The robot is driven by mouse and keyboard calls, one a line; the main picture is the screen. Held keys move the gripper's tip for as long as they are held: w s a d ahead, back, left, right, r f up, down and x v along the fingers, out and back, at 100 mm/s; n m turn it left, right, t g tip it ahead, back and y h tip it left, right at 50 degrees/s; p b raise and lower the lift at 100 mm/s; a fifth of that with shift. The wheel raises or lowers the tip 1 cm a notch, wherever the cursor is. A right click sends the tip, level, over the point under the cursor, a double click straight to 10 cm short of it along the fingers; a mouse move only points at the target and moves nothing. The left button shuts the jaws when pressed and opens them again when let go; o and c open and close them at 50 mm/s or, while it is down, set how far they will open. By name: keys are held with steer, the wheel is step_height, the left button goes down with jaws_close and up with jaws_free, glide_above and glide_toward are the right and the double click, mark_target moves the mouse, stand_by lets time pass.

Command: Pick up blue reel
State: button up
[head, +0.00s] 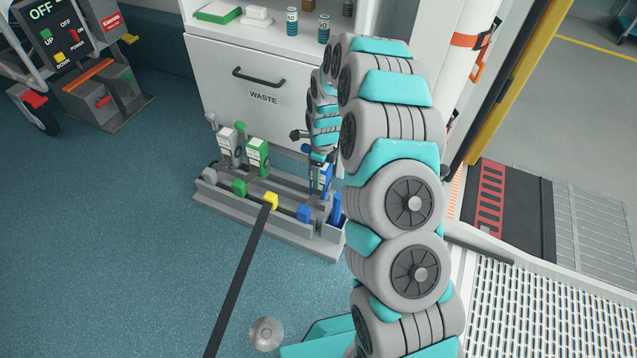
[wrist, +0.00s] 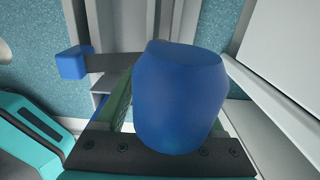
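The blue reel (head: 325,177) sits at the right end of the grey floor rack in the head view, partly hidden by my arm. Its blue end block (head: 304,213) is at the rack's front; a blue block also shows in the wrist view (wrist: 74,62). My gripper (head: 321,158) is down at the top of the blue reel. In the wrist view a large rounded blue part (wrist: 180,98) fills the middle, right in front of my gripper, and hides the fingertips. Whether the fingers are closed on it cannot be seen.
The rack (head: 290,236) also holds a grey reel (head: 230,147), a green reel (head: 257,156) and a yellow block (head: 270,201) on a dark strap (head: 238,285) running forward. A white waste cabinet (head: 225,75) stands close behind. Open floor lies left.

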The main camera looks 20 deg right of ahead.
jaws_close()
stand_by(0.3)
stand_by(0.3)
